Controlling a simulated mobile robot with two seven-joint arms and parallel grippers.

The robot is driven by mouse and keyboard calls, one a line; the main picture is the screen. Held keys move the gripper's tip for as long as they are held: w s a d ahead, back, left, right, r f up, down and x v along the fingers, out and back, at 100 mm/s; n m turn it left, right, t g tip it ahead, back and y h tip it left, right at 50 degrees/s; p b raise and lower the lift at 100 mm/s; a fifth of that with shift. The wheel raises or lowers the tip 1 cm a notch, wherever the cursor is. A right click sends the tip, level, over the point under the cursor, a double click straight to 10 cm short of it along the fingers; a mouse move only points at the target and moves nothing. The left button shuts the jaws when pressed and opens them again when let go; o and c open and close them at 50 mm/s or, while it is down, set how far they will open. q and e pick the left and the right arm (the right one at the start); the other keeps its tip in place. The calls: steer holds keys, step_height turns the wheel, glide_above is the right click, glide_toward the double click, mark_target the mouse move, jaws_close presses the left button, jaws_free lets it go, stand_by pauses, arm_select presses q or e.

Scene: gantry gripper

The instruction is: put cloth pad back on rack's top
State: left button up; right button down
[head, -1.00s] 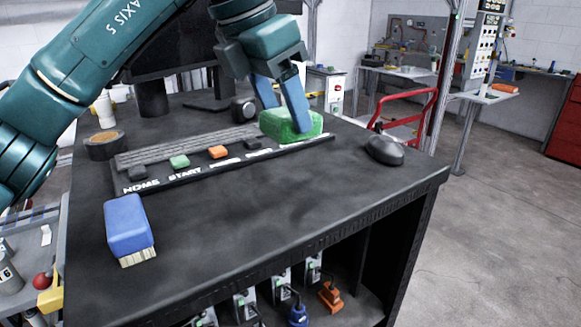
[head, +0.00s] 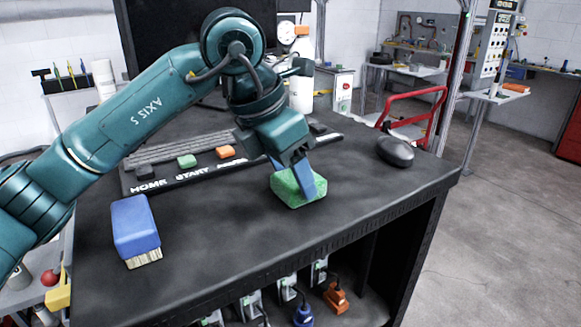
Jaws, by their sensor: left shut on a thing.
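The green cloth pad (head: 312,194) is in my left gripper (head: 295,178), whose blue fingers are shut on it from above. The pad is over the front middle of the rack's dark top (head: 235,225), in front of the button strip. I cannot tell whether its underside touches the top. The fingers and wrist hide part of the pad's upper side. My right gripper is not in view.
A blue brush (head: 135,226) lies at the left of the top. A black mouse (head: 396,151) is at the right. A labelled keyboard strip (head: 165,178) lies behind the pad. The top's front middle is bare. Connectors (head: 303,312) show on the shelf below.

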arm_select(q)
steer(key=shift+f, duration=0.1)
steer(key=o, duration=0.9)
steer(key=v, duration=1.2)
steer(key=shift+b, duration=0.3)
